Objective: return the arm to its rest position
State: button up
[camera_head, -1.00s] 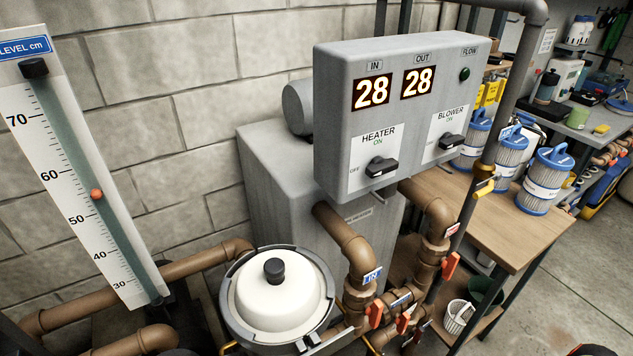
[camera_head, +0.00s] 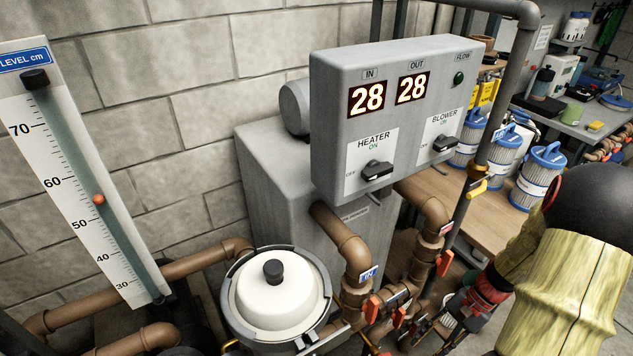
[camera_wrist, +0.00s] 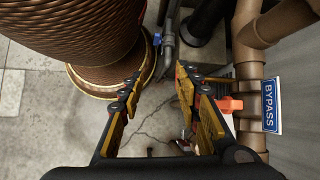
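My gripper (camera_wrist: 159,78) is open in the wrist view, its two yellow and black fingers apart with nothing between them. Below and beyond it show the concrete floor and, to the right, brown pipes with an orange handle (camera_wrist: 229,104) and a blue BYPASS label (camera_wrist: 269,106). A large ribbed brown cylinder (camera_wrist: 75,30) stands close at the upper left. In the head view my arm reaches in from the right edge, down and left toward the pipes right of the white-lidded pot (camera_head: 277,300). The gripper's fingers are hard to make out there.
A grey control box (camera_head: 390,115) shows 28 and 28. Brown pipes with orange valve handles (camera_head: 371,307) run below it. A wooden bench (camera_head: 455,205) with blue-and-white filter cartridges (camera_head: 538,178) stands behind my arm. A level gauge (camera_head: 75,170) is at the left.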

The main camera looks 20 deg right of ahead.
jog(key=a+r+n+t+h+p, duration=0.1)
jog(key=a+r+n, duration=0.3)
jog(key=r, duration=0.7)
jog(key=a+r+n+t+h+p, duration=0.2)
jog(key=a+r+n, duration=0.3)
jog(key=a+r, duration=0.4)
jog(key=a+r+n+t+h+p, duration=0.1)
jog(key=a+r+n+t+h, duration=0.2)
jog(key=r, duration=1.1)
jog(key=a+n+h, duration=0.1)
jog(key=a, duration=0.2)
jog(key=shift+w+a+r+t, duration=0.15)
jog(key=shift+w+a+t, duration=0.1)
jog(key=shift+w+t, duration=0.1)
jog(key=shift+a+n, duration=0.15)
jog(key=shift+n, duration=0.15)
